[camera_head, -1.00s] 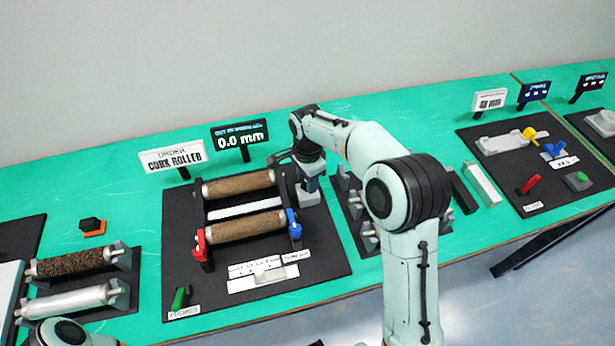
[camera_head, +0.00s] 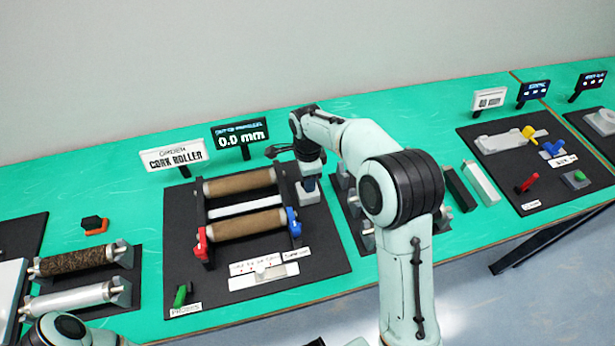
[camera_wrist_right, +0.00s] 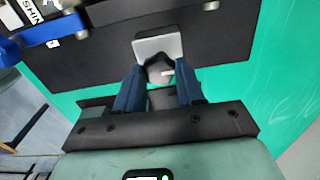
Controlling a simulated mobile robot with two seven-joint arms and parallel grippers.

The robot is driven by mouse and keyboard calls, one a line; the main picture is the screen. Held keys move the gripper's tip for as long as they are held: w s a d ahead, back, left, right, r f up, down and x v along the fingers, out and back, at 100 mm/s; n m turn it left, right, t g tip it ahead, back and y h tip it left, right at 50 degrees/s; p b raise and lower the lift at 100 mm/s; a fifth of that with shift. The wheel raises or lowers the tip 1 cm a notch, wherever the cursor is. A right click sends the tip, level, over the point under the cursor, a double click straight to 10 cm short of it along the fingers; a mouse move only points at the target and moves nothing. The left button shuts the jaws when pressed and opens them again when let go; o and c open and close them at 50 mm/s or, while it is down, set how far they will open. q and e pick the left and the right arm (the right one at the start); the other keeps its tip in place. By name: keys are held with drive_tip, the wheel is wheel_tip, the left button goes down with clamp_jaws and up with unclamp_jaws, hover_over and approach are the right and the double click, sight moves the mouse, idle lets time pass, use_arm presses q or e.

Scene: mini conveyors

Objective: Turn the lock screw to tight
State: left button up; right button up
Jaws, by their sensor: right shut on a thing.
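My right gripper (camera_head: 311,186) reaches down at the right end of the cork roller station (camera_head: 330,255), over a light grey block (camera_head: 308,199). In the right wrist view, the two dark blue fingers of my right gripper (camera_wrist_right: 160,84) are shut on a grey lock screw knob (camera_wrist_right: 158,69) with a small white mark. The knob sits in front of the pale block (camera_wrist_right: 158,46), and the fingers partly hide it. The tight marking cannot be read. My left gripper is out of view.
A display (camera_head: 240,134) behind reads 0.0 mm. Grey and dark bars (camera_head: 481,184) lie to the right.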

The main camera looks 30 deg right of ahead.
drive_tip(key=o, duration=1)
drive_tip(key=shift+o, duration=0.2)
drive_tip(key=shift+r, duration=0.1)
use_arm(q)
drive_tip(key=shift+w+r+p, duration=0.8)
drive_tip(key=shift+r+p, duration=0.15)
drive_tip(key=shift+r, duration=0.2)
use_arm(e)
wheel_tip(320, 180, up, 13)
